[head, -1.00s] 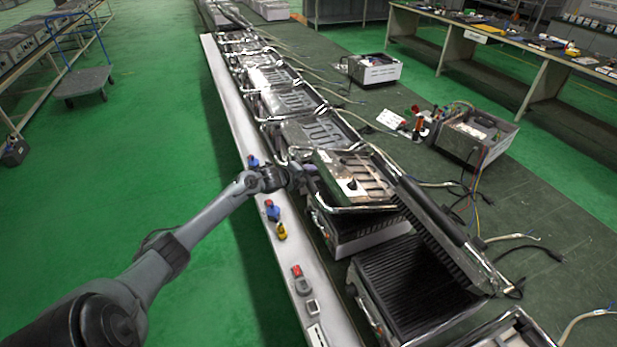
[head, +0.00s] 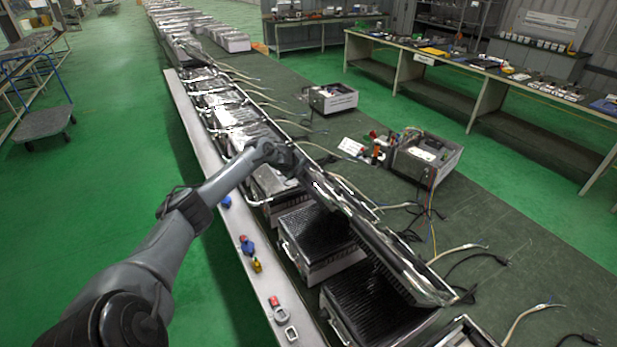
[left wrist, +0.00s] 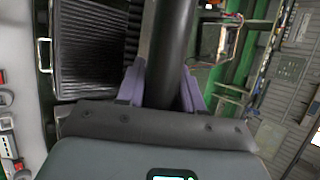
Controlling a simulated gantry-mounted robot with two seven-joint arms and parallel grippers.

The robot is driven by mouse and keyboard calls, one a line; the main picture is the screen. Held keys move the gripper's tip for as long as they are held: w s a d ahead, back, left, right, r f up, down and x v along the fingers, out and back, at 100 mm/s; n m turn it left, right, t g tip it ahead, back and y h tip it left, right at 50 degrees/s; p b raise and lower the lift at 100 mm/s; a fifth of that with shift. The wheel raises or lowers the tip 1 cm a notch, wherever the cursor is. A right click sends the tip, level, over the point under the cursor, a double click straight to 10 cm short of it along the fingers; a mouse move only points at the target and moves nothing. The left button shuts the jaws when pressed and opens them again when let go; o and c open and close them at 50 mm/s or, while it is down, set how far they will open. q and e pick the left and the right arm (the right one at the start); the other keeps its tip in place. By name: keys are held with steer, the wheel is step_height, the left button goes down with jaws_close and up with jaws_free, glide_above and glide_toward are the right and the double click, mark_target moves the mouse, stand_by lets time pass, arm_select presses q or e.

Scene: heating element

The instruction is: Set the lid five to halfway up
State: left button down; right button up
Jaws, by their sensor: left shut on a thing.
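The lid held by my left gripper (head: 300,168) is a metal grill lid (head: 338,198), tilted up over its base in the head view. The ribbed black plate (head: 312,226) of that base lies bare beneath it. In the left wrist view, the purple fingers of my left gripper (left wrist: 162,92) are shut around a thick dark handle bar (left wrist: 170,40). The ribbed plate (left wrist: 92,45) shows to the left of the bar. I cannot read any number on the lid. My right gripper is not in view.
A nearer grill stands with its lid (head: 408,265) raised and its ribbed plate (head: 365,305) bare. Several more grills run back along the bench. A pale ledge (head: 207,160) with small coloured switches runs along their left side. A metal box (head: 425,158) with wires stands to the right.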

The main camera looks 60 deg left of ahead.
arm_select(q)
steer(key=shift+w+r, duration=0.25)
steer(key=shift+w, duration=0.05)
steer(key=c, duration=1.2)
jaws_free()
steer(key=o, duration=0.4)
steer(key=shift+w, duration=0.15)
steer(key=shift+s+r, duration=0.1)
steer(key=shift+s, duration=0.1)
